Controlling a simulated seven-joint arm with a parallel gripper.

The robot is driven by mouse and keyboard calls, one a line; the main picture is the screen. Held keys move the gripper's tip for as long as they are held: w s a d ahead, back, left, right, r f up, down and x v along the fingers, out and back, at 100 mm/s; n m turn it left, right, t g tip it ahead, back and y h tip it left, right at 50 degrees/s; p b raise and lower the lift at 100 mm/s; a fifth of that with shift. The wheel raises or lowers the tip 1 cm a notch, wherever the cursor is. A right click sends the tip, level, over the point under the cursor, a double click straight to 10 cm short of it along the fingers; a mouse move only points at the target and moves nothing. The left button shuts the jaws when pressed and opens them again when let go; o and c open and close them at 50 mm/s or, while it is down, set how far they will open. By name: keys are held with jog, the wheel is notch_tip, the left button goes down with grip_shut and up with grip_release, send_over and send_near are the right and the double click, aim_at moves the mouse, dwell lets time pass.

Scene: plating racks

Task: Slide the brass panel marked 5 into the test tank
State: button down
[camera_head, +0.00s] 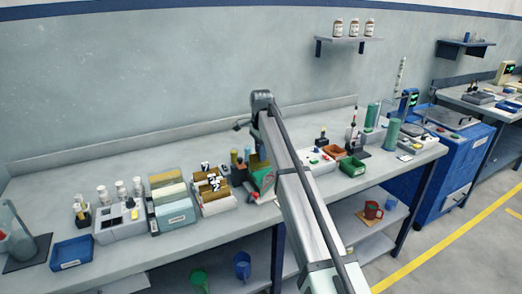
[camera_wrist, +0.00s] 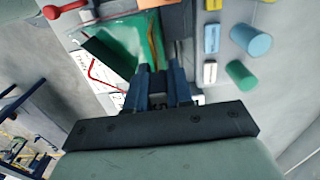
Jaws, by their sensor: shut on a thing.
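In the wrist view my gripper (camera_wrist: 160,78) is shut on a panel seen nearly edge-on. A pale tag with dark marks (camera_wrist: 160,103) shows between the fingers, but its number is not clearly readable. The green-filled test tank (camera_wrist: 128,36) lies just beyond the fingertips, with a dark plate across its left part. In the head view the tank (camera_head: 262,180) shows green beside my arm. My arm hides the gripper and most of the held panel there. I cannot tell whether the panel is inside the tank or above it.
A rack (camera_head: 216,207) with brass panels and number tags stands left of the tank. A box of pale panels (camera_head: 174,217) and a blue tray (camera_head: 71,252) are farther left. A green tray (camera_head: 352,167) is to the right.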

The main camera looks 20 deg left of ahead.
aim_at(261, 168)
jog(key=shift+f, duration=2.1)
jog(key=shift+f, duration=0.25)
jog(key=c, duration=0.9)
grip_release()
notch_tip(261, 168, up, 14)
jog(key=shift+f, duration=0.1)
